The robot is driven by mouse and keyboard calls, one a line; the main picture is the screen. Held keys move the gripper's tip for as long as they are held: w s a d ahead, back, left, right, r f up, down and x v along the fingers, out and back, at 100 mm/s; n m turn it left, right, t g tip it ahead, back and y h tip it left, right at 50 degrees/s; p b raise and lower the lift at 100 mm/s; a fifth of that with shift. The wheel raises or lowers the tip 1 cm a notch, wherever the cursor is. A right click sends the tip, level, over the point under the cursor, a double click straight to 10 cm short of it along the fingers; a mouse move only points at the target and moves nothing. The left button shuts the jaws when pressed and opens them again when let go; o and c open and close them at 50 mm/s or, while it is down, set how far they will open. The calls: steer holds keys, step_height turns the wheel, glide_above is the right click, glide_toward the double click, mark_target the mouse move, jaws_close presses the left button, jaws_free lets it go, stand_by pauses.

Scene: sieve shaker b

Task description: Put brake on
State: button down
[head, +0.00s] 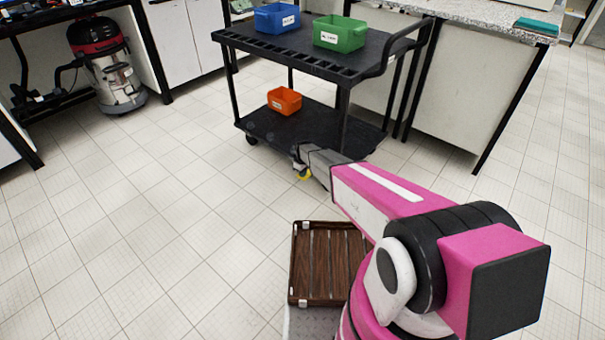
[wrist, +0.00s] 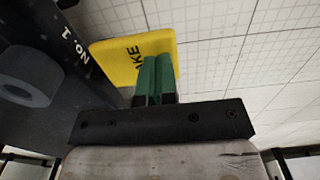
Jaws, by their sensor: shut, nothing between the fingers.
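The brake is a yellow plate (wrist: 112,62) with black lettering, of which "AKE" shows, in the wrist view. A small yellow piece of it shows beside my gripper in the head view (head: 304,176). My gripper (wrist: 155,62) is shut and empty. Its green fingertips lie over the right part of the yellow plate; I cannot tell whether they touch it. In the head view my gripper (head: 299,160) is low at the near side of the black cart (head: 270,135). Part of the plate is hidden behind the fingers.
A dark panel with white marks (wrist: 60,60) and a grey wheel (wrist: 25,78) are left of the plate. The cart carries a blue bin (head: 277,18), a green bin (head: 340,35) and an orange bin (head: 284,100). A vacuum cleaner (head: 120,90) stands far left. Tiled floor is clear left of the cart.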

mark_target(300, 178)
steer(key=shift+s+a, duration=0.1)
steer(key=shift+s+a+f+t+h, duration=0.25)
steer(key=shift+s+f+t+h, duration=0.1)
steer(key=shift+f+t+h, duration=0.25)
steer(key=shift+s+a+f+t+h, duration=0.1)
steer(key=shift+s+f+t+h, duration=0.05)
steer(key=shift+f+t+h, duration=0.3)
steer(key=shift+s+a+f+t+h, duration=0.1)
steer(key=shift+f+t+h, duration=0.25)
steer(key=shift+t, duration=0.3)
steer(key=shift+s+a+f, duration=0.15)
steer(key=shift+s+f, duration=0.05)
steer(key=shift+f, duration=0.75)
steer(key=shift+f, duration=0.2)
steer(key=shift+r, duration=0.1)
steer(key=s+a+f+v, duration=0.1)
steer(key=s+v, duration=0.1)
steer(key=v, duration=1.2)
steer(key=shift+a, duration=0.2)
